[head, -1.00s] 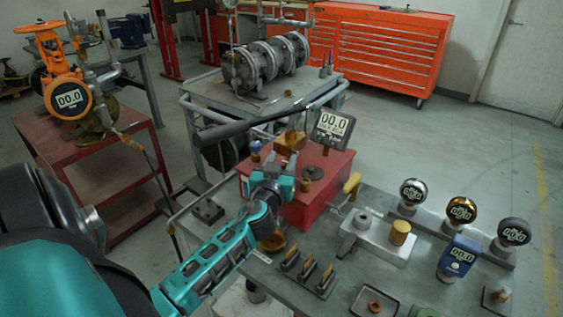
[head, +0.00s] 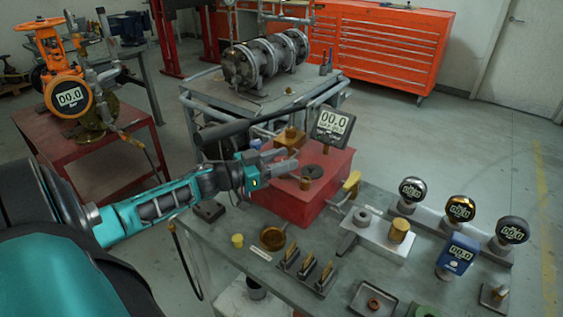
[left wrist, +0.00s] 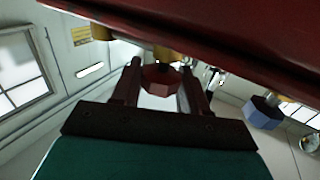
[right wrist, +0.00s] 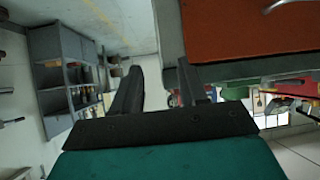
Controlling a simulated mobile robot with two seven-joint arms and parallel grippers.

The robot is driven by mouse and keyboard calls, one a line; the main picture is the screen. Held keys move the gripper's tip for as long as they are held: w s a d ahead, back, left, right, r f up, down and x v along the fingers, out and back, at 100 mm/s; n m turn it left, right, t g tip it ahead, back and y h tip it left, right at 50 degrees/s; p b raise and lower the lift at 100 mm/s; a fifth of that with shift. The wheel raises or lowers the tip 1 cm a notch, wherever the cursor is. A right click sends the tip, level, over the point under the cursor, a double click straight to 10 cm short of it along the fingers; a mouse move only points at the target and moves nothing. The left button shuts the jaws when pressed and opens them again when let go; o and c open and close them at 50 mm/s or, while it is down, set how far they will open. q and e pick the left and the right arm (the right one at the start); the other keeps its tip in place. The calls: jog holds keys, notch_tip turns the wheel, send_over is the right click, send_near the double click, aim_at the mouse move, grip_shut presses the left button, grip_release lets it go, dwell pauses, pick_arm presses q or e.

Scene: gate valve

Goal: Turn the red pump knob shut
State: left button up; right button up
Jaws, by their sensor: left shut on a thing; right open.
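The red knob (left wrist: 160,80) shows in the left wrist view as a dark red, many-sided knob on a brass stem. My left gripper (left wrist: 159,68) has one finger on each side of it and is shut on it. In the head view, my left gripper (head: 284,164) is at the left upper part of the red pump box (head: 310,202), and I cannot make out the red knob there. A blue knob (left wrist: 262,112) sits to the right in the left wrist view. My right gripper (right wrist: 158,75) is open and empty in the right wrist view.
A dark lever (head: 225,130) and a gauge display reading 00.0 (head: 332,126) stand above the box. A yellow-handled valve (head: 350,184), metal block (head: 374,232) and several gauges stand right of it. A brass cup (head: 272,238) and yellow cap (head: 237,240) are in front.

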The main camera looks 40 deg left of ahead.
pick_arm(q)
jog(key=m+g+h+b, duration=0.1)
jog(key=m+h+b, duration=0.1)
jog(key=m+g+h+b, duration=0.2)
jog(key=h+b, duration=0.1)
jog(key=shift+a+f, duration=0.1)
jog(key=shift+f, duration=0.05)
jog(key=shift+m+g+h+b, duration=0.3)
jog(key=shift+g+h+b, duration=0.1)
jog(key=shift+h, duration=0.2)
jog(key=o, duration=1)
jog(key=shift+c, duration=0.2)
jog(key=v, duration=1.2)
jog(key=shift+a+r, duration=0.25)
jog(key=shift+a, duration=0.1)
jog(key=shift+s, duration=0.15)
